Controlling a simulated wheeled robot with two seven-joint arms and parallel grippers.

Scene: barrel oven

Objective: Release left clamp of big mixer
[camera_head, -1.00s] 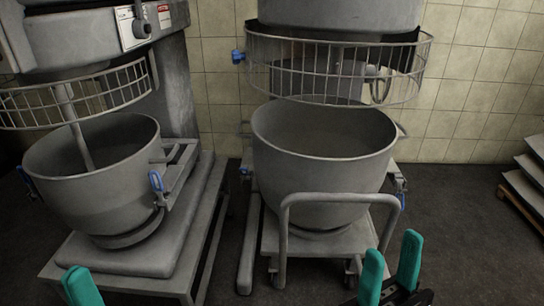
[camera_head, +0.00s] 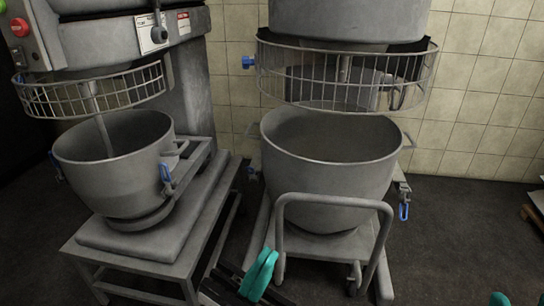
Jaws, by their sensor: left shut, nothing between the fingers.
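The big mixer stands on the right, with its large grey bowl (camera_head: 330,165) under a wire guard. My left gripper (camera_head: 262,272) is shut and empty at the bottom, nearer to me than the bowl trolley and well below the left clamp in the picture. My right gripper (camera_head: 519,300) shows only as teal fingertips at the bottom right edge, standing apart.
A grey tube handle (camera_head: 335,200) of the bowl trolley stands in front of the big bowl. A smaller mixer with its bowl (camera_head: 115,165) and blue clamps (camera_head: 166,172) is on the left. A narrow floor gap lies between the mixers.

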